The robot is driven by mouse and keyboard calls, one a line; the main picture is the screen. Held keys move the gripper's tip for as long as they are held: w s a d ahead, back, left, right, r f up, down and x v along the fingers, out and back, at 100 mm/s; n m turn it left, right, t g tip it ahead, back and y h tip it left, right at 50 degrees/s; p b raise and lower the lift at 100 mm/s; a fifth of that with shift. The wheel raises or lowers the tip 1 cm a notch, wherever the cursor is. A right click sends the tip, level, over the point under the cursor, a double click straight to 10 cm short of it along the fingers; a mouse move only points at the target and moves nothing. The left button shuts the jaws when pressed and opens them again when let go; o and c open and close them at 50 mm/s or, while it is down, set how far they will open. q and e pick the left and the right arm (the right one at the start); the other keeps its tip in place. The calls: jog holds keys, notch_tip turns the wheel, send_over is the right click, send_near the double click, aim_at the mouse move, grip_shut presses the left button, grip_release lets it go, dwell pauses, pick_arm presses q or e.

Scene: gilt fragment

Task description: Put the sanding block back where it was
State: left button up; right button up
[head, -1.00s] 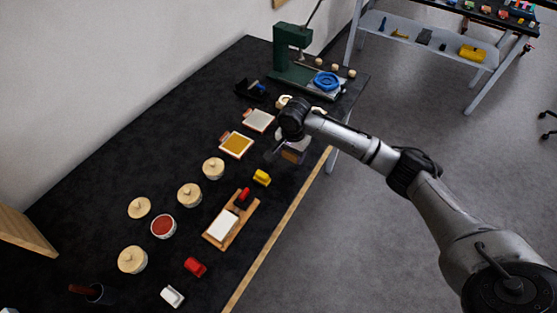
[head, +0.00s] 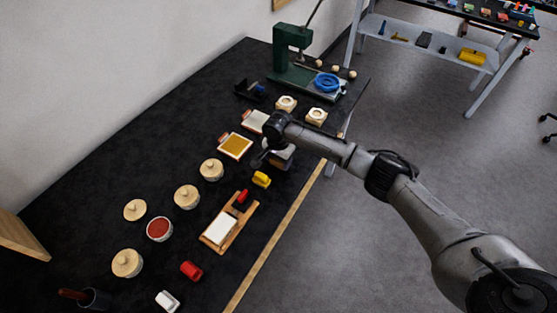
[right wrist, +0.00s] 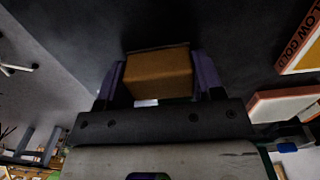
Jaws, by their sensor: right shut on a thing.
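The sanding block (right wrist: 158,73), a plain brown block, is between the two fingers of my right gripper (right wrist: 157,82) in the right wrist view. The gripper is shut on it. In the head view my right gripper (head: 274,157) is over the dark bench, right of the gold-filled tray and just behind the yellow block. The arm hides most of the sanding block there. I cannot tell whether the block touches the bench. My left gripper is not in view.
Close by are a gold-filled tray (head: 235,146), a white tray (head: 255,121) and a yellow block (head: 261,179). Lidded jars (head: 187,196) stand to the left. A wooden board (head: 228,236) lies nearer. A green press (head: 290,58) stands at the back.

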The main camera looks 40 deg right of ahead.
jog(key=o, duration=0.6)
jog(key=shift+f, duration=0.1)
jog(key=shift+c, duration=0.2)
jog(key=o, duration=0.3)
jog(key=shift+r, duration=0.3)
notch_tip(320, 180, up, 10)
jog(key=shift+r+p, duration=0.25)
jog(key=shift+p, duration=0.8)
jog(key=shift+r, duration=0.65)
